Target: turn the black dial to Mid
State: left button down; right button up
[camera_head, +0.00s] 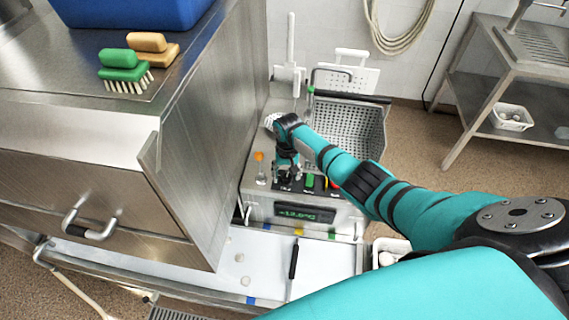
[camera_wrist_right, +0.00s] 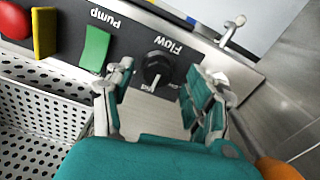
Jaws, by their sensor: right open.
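The black dial (camera_wrist_right: 157,68) is on the control panel under an upside-down "Flow" label in the right wrist view. A light pointer mark shows on its lower left side. The small position words by its edge are too blurred to read surely. My right gripper (camera_wrist_right: 164,80) is open, with one finger on each side of the dial. I cannot tell whether either finger touches it. In the head view my right gripper (camera_head: 286,180) points down at the panel (camera_head: 262,199) and hides the dial. My left gripper is not in view.
A green switch (camera_wrist_right: 95,48) labelled "Pump", a yellow part (camera_wrist_right: 44,32) and a red button (camera_wrist_right: 14,20) sit beside the dial. An orange-topped lever (camera_head: 259,158) stands left of my gripper. A perforated basket (camera_head: 350,125) is behind. A steel cabinet (camera_head: 205,130) stands close on the left.

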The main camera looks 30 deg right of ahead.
aim_at(286, 178)
notch_tip(286, 178, up, 11)
jog(key=shift+r, duration=0.15)
jog(key=shift+s, duration=0.1)
jog(key=shift+a, duration=0.1)
dwell(0.4)
